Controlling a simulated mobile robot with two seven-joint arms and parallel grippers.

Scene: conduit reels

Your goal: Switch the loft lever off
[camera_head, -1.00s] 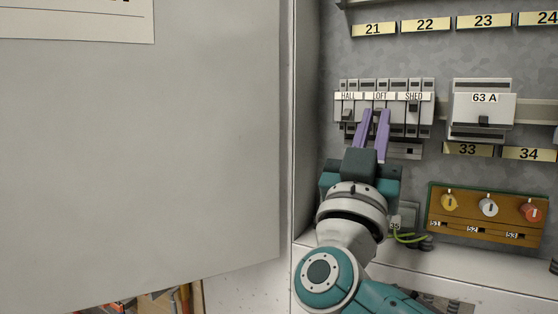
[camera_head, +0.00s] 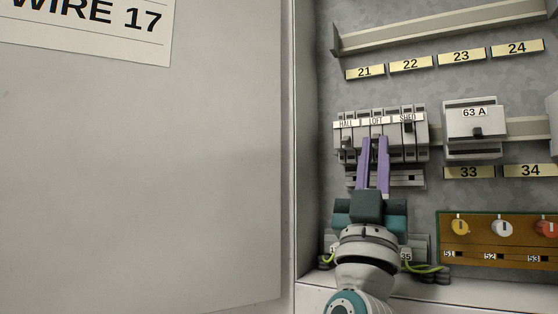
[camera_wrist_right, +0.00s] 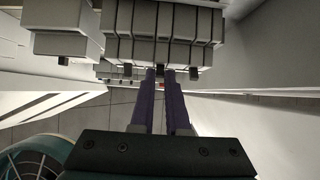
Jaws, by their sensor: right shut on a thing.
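The breaker row (camera_head: 410,152) carries the labels HALL, LOFT and SHED. My right gripper (camera_head: 375,140) has its purple fingers pointing up at the middle breaker, just under the LOFT label (camera_head: 376,121). It is shut on the loft lever, which the fingers mostly hide in the head view. In the right wrist view the dark loft lever (camera_wrist_right: 159,70) shows between the fingertips. The hall lever (camera_head: 347,142) sits low on its breaker. The shed lever (camera_head: 408,127) sits higher on its own. My left gripper is out of view.
A 63 A switch (camera_head: 475,122) stands to the right of the row. An orange-brown board with knobs (camera_head: 490,238) is at lower right. A large grey door (camera_head: 150,180) fills the left. An empty rail (camera_head: 440,27) runs above the number plates.

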